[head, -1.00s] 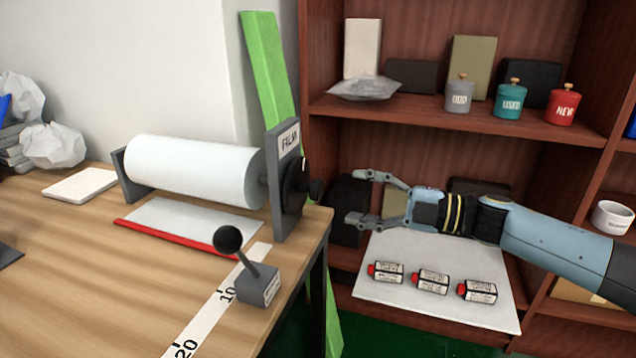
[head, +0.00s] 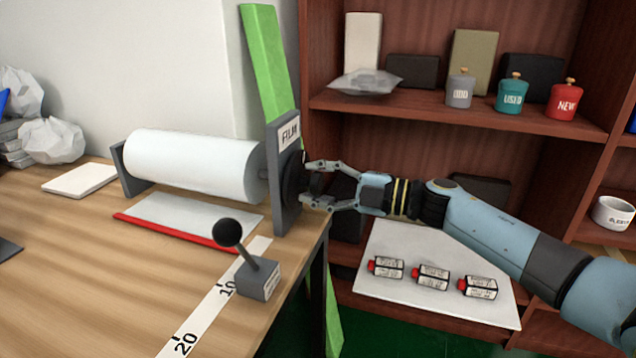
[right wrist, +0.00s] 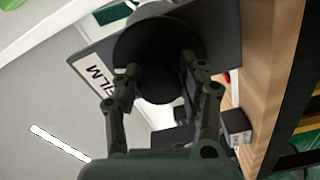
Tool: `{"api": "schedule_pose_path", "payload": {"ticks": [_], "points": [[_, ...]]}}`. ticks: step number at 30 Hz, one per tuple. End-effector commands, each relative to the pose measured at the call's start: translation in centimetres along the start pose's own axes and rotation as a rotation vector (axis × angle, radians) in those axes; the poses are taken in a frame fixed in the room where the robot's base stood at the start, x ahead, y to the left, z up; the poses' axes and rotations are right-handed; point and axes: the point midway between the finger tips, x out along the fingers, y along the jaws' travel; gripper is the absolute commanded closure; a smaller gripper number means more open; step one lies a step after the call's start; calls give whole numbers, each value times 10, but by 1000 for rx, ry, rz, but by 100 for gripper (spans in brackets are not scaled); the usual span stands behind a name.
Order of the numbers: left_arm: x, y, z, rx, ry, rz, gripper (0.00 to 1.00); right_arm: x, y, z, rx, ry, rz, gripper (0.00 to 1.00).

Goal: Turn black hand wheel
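The black hand wheel (head: 292,180) is on the right side of the grey post labelled FILM (head: 285,170), beside a white film roll (head: 195,165). In the right wrist view the wheel (right wrist: 150,38) is a dark disc with a round hub or knob (right wrist: 158,86) facing me. My right gripper (head: 308,182) is at the wheel, reaching from the right. In the right wrist view its fingers (right wrist: 160,80) are apart, one on each side of the knob; I cannot tell whether they touch it. My left gripper is not in view.
A lever with a black ball (head: 228,233) stands on the wooden table (head: 90,290) near its right edge. A shelf on the right holds grey, teal and red jars (head: 563,100). Several small red-capped bottles (head: 430,277) lie on a white board (head: 385,305) below my right arm.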

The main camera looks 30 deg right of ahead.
Motion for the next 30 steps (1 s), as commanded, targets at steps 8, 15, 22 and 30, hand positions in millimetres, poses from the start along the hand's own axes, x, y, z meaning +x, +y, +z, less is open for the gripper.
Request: {"api": "schedule_pose_path", "payload": {"ticks": [8,15,22,30], "points": [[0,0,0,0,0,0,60,0,0,0,0,0,-1,95],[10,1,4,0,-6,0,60,0,-3,1,-204,1,-2,95],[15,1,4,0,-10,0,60,0,0,0,-371,0,-2,95],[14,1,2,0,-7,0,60,-1,0,0,-370,0,-2,58]]}}
